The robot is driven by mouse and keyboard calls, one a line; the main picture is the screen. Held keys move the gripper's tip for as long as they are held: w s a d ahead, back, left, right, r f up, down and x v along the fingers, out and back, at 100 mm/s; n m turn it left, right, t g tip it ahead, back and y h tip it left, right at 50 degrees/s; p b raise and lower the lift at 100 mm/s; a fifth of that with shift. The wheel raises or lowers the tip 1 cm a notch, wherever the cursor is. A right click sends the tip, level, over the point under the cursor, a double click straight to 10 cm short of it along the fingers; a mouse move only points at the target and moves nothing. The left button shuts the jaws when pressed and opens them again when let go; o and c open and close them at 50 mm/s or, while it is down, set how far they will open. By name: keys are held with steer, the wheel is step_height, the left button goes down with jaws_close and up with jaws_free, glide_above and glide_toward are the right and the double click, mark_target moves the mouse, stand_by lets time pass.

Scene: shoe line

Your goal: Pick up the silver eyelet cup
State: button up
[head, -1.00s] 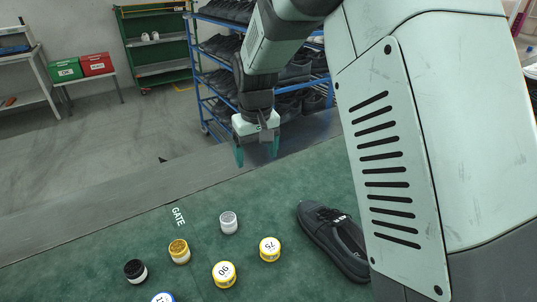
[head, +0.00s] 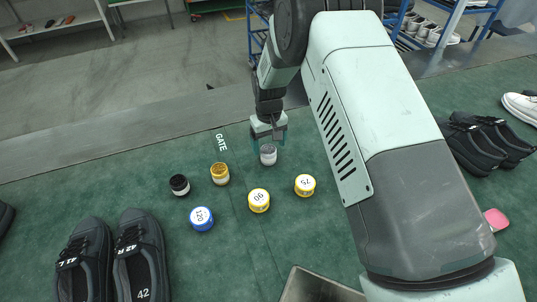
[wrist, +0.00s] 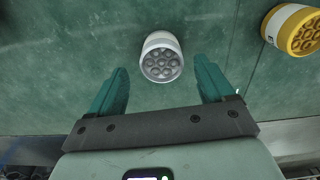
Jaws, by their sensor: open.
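The silver eyelet cup (head: 268,155), a small white-sided cup with a grey top, stands upright on the green mat (head: 330,230) in the head view. My gripper (head: 268,138) is just behind and above it, open, with teal fingers spread to either side. In the wrist view the cup (wrist: 161,60) shows grey eyelets on top and lies just beyond the gap between the open fingertips (wrist: 164,72). Nothing is held.
A gold-topped cup (head: 220,174) and a black-topped cup (head: 180,185) stand to the left. Yellow tubs marked 90 (head: 259,200) and 75 (head: 305,185) and a blue 120 tub (head: 202,218) are nearer. Black shoes (head: 140,255) lie front left, others (head: 485,142) right.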

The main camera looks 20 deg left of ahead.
mark_target(268, 149)
steer(key=f, duration=0.4)
steer(key=shift+s+f, duration=0.25)
steer(key=shift+c, duration=0.3)
